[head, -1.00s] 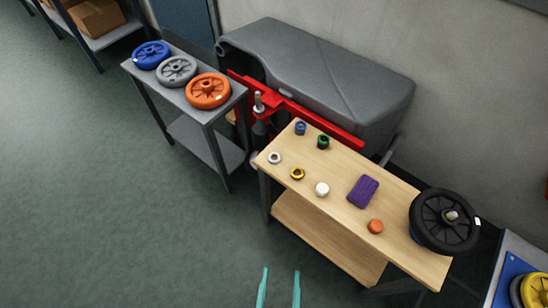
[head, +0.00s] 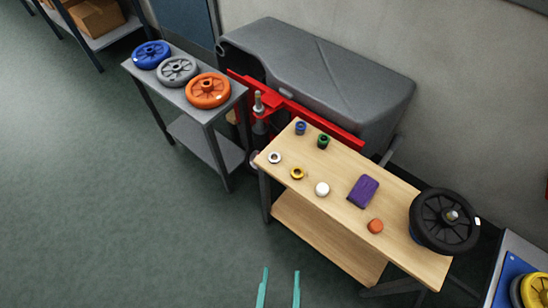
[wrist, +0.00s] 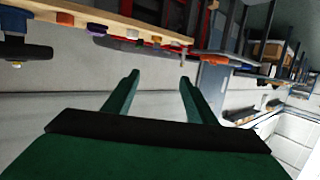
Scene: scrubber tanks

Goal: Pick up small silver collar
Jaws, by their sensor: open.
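The small silver collar (head: 274,157) is a ring lying flat near the left end of the wooden table (head: 335,216) in the head view. A gold collar (head: 297,173) lies to its right and nearer the front edge. My gripper (head: 281,272) shows as two teal fingers, open and empty, over the floor in front of the table and well apart from the collar. In the wrist view my gripper (wrist: 158,78) is also open with nothing between its fingers. I cannot clearly pick out the silver collar there.
The table also holds blue (head: 300,128) and green (head: 323,141) pieces, a white knob (head: 322,189), a purple block (head: 363,191), an orange piece (head: 375,226) and a black wheel (head: 444,221). A grey shelf with wheels (head: 177,70) stands left. Floor in front is clear.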

